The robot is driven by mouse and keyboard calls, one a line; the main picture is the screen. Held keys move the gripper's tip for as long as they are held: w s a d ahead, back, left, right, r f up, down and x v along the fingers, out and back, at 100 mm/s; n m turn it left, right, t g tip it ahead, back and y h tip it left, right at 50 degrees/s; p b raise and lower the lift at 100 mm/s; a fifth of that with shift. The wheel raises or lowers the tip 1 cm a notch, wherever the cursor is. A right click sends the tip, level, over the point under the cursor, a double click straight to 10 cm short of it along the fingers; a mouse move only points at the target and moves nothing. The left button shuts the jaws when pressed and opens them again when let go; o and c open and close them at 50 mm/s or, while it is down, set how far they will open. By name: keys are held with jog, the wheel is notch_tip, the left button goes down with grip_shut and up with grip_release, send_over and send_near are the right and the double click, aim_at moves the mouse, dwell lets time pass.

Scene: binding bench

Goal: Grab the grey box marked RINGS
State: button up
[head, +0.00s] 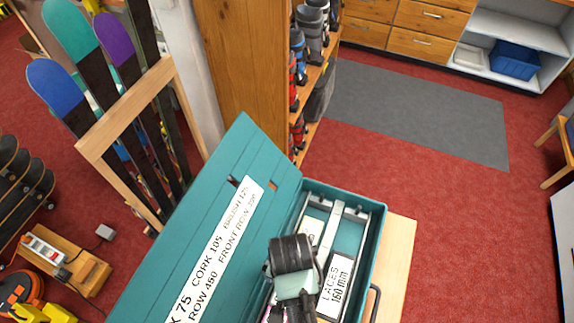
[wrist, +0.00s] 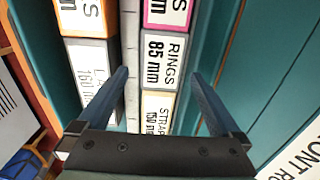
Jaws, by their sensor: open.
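In the wrist view the grey box marked RINGS 85 mm (wrist: 165,58) lies in a row inside the teal case, label facing up. My gripper (wrist: 158,76) is open, its two fingers apart on either side of that row in the picture. Nothing is held. How far the fingertips are above the box I cannot tell. In the head view my wrist covers part of the case, and I cannot make out the RINGS box there.
A pink-edged box (wrist: 167,12) and a STRAPS box (wrist: 157,112) adjoin it. A LACES box (wrist: 92,80) and an orange box (wrist: 86,17) form the other row. The teal case (head: 378,225) has its lid (head: 190,225) open, left of my wrist.

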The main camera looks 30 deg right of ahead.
jog(key=shift+w+f, duration=0.15)
jog(key=shift+f, duration=2.05)
jog(key=c, duration=1.4)
